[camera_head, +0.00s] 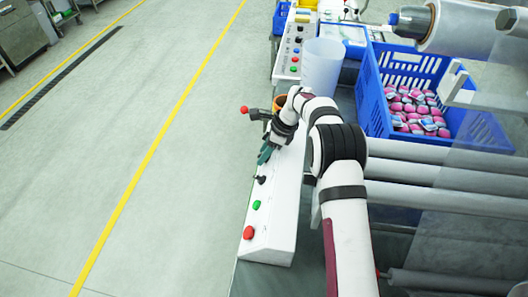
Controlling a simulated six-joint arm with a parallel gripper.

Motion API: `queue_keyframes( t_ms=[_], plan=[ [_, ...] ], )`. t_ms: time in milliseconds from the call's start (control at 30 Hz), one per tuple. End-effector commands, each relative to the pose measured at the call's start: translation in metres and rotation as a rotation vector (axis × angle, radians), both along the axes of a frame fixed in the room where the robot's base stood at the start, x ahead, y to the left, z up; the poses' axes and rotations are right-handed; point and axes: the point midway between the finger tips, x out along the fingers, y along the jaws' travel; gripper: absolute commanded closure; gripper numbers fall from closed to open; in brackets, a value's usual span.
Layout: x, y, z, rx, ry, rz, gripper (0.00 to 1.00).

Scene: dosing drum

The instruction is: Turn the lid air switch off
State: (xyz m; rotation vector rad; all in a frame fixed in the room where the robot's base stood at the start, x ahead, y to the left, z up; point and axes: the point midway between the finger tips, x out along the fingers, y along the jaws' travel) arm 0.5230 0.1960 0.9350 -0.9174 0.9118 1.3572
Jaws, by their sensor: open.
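A white control panel (277,222) runs along the left edge of the machine. It carries a red button (249,232), a green button (256,205) and a black switch (261,180). I see no readable label, so I cannot tell which control is the lid air switch. My gripper (264,156) is open, with dark green fingers pointing down and left over the panel, beyond the black switch. My arm and gripper hide the far part of this panel. Whether the fingers touch a control cannot be told.
A red-knobbed lever (245,110) juts out left just beyond my gripper. A second control panel (284,72) stands farther back. A whitish tub (322,67) and a blue crate (368,90) with pink packs are at the right. Rollers lie right of my arm. The floor at left is clear.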

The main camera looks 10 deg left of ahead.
Motion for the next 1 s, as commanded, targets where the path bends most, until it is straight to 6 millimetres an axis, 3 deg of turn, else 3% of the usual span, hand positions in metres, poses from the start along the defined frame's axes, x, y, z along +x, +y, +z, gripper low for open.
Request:
queue_keyframes(
  t_ms=[100,333,1000],
  plan=[
    [0.0000,-0.0001,0.0003,0.000,0.000,0.000,0.58],
    [0.0000,-0.0002,0.0005,0.000,0.000,0.000,0.99],
    [0.0026,0.0011,0.0004,0.002,0.108,0.080,1.00]
  ],
)
